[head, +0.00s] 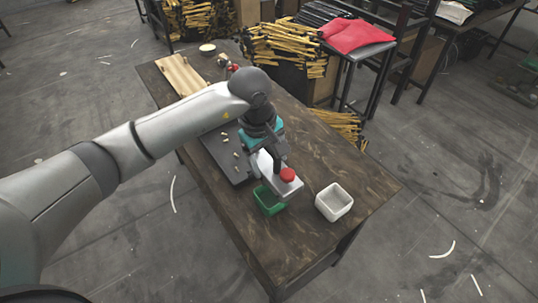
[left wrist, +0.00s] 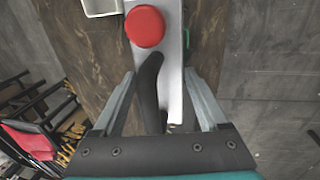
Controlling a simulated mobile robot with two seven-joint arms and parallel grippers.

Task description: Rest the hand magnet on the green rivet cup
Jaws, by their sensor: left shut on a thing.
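The hand magnet has a pale flat body (head: 281,185), a dark handle and a red knob (head: 288,174). In the left wrist view its red knob (left wrist: 144,26) and dark handle (left wrist: 150,85) lie ahead of and between my fingers. My left gripper (head: 267,164) is shut on the hand magnet. The green rivet cup (head: 268,203) stands on the table, partly hidden beneath the magnet in the head view. A thin green edge (left wrist: 189,40) shows beside the magnet in the left wrist view. I cannot tell whether magnet and cup touch. My right gripper is out of view.
A white cup (head: 334,201) stands right of the green one. A dark mat (head: 224,161) with several small brass rivets lies left of the gripper. A wooden board (head: 180,74) and a round pale dish (head: 207,48) are farther back. The table's right end (head: 370,185) is bare.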

